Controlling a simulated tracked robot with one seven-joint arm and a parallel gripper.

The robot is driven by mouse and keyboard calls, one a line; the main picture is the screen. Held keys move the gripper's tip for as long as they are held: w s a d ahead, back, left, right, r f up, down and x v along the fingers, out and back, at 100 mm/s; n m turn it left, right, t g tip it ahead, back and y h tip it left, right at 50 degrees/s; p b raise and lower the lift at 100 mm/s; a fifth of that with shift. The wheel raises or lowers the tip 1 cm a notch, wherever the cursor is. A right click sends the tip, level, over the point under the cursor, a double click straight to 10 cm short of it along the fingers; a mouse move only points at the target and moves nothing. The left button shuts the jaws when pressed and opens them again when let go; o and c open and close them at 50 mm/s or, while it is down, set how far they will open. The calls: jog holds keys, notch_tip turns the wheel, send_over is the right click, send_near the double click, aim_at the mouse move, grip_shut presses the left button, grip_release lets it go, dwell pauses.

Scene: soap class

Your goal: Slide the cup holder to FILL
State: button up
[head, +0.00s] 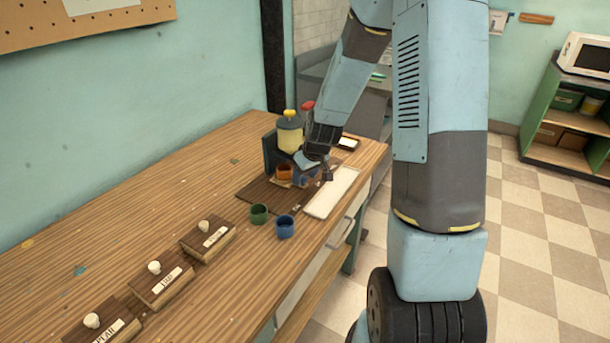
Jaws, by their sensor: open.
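A small dispenser stand (270,152) with a yellow bottle (289,135) stands at the far end of the workbench. An orange cup (284,172) sits low at its front, apparently in the cup holder, which is too small to make out clearly. A brown board (262,193) lies under the stand. No FILL mark can be read. My gripper (322,172) is open, pointing down just right of the stand and orange cup. Its fingers partly hide the stand's right side, and I cannot tell whether they touch the holder.
A green cup (259,214) and a blue cup (285,227) stand in front of the board. A white tray (331,193) lies at the bench's right edge. Several labelled wooden blocks with white knobs (204,226) line the near bench. The left bench surface is mostly clear.

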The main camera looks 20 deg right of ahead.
grip_shut()
dwell(0.4)
